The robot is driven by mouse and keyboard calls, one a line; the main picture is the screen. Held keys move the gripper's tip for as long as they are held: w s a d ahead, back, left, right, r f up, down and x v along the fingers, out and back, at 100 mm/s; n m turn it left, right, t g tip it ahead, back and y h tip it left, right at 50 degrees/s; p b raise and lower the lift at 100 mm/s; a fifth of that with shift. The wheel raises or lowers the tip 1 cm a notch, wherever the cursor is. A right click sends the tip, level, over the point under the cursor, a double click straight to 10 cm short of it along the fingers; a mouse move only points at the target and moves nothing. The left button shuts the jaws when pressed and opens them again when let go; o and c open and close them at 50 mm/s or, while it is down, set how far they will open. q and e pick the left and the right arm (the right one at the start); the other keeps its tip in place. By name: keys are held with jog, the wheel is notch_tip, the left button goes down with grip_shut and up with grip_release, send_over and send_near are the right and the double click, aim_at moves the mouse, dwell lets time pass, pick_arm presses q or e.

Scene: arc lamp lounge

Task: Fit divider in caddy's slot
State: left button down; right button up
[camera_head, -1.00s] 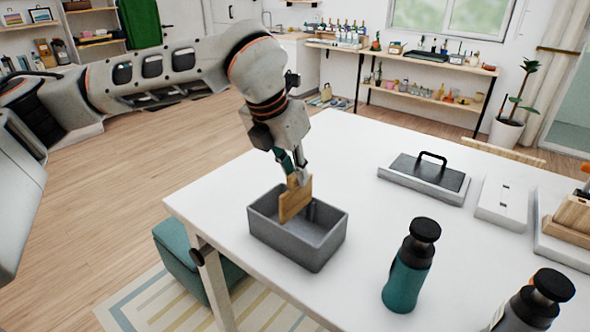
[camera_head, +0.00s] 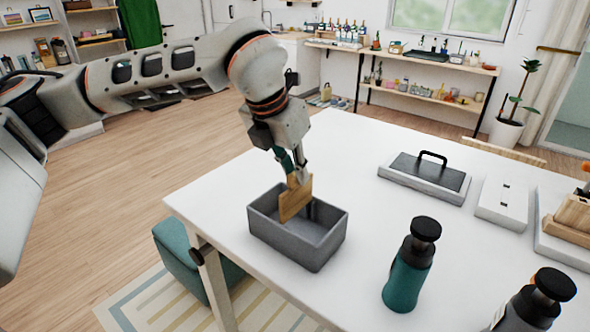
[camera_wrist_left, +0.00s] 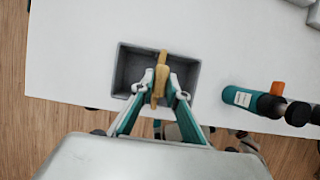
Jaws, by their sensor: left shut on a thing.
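The grey caddy (camera_head: 298,240) stands on the white table near its front left edge. It is an open box and also shows in the left wrist view (camera_wrist_left: 122,75). My left gripper (camera_head: 300,177) is shut on the tan wooden divider (camera_head: 295,200), which hangs down from the fingertips. The divider's lower part is within the caddy's outline in the head view. In the left wrist view the divider (camera_wrist_left: 160,76) is seen nearly edge-on between the fingertips, over the caddy's opening. Whether its lower edge sits in a slot is hidden. My right gripper does not show.
A teal bottle (camera_head: 406,275) stands right of the caddy, with a dark bottle (camera_head: 530,305) farther right. A grey tray with a black handle (camera_head: 425,178), a white box (camera_head: 502,203) and a wooden block (camera_head: 574,216) are at the right. The table (camera_head: 345,150) behind the caddy is clear.

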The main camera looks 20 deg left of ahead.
aim_at(300, 208)
pick_arm(q)
jog(key=shift+f+b, duration=2.05)
jog(key=shift+f, duration=1.55)
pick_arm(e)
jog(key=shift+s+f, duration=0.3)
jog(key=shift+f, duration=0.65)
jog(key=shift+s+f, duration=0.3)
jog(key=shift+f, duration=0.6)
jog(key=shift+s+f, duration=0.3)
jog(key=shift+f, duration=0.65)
pick_arm(q)
jog(key=c, duration=1.9)
grip_release()
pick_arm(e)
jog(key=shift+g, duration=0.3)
pick_arm(q)
jog(key=shift+r, duration=0.15)
jog(key=v, duration=1.1)
jog(key=shift+s+r, duration=0.1)
jog(key=shift+r, duration=0.1)
jog(key=shift+s+r, duration=0.1)
jog(key=shift+r, duration=0.1)
jog(key=shift+f, duration=0.1)
